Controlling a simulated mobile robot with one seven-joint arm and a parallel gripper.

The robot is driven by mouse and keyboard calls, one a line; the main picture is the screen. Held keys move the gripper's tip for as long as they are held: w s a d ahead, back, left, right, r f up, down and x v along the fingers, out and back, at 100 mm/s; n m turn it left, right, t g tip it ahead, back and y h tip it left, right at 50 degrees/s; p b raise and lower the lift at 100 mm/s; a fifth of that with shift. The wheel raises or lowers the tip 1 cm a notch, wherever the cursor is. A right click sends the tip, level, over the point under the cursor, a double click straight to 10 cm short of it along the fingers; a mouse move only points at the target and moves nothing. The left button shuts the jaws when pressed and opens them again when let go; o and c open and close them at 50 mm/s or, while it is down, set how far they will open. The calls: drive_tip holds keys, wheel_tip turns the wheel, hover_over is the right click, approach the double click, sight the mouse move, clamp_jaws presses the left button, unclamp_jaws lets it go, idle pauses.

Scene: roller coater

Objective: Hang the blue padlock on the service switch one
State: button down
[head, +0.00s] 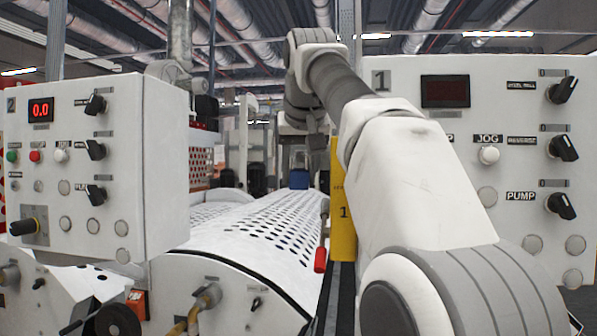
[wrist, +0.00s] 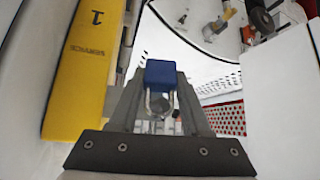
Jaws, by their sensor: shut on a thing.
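The blue padlock (wrist: 160,74) is between the fingertips of my gripper (wrist: 160,92) in the wrist view. Its blue body is at the far end, and its silver shackle shows between the fingers, towards the palm. My gripper is shut on it. Service switch one is a yellow upright box marked 1 (head: 343,205) in the head view, with a red-ended lever (head: 320,260) on its left side. In the wrist view the yellow box (wrist: 82,65) is left of my gripper, with a gap between it and the padlock. I cannot make out a lock hole.
A white control panel marked 2 (head: 95,165) stands at left and one marked 1 (head: 515,100) at right, behind my arm. A perforated white roller cover (head: 250,235) lies between them. A white surface (wrist: 280,130) is close at right in the wrist view.

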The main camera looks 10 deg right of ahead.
drive_tip(key=shift+c, duration=1.4)
unclamp_jaws()
drive_tip(key=shift+w+d, duration=0.1)
drive_tip(key=shift+w, duration=0.1)
drive_tip(key=shift+d, duration=0.15)
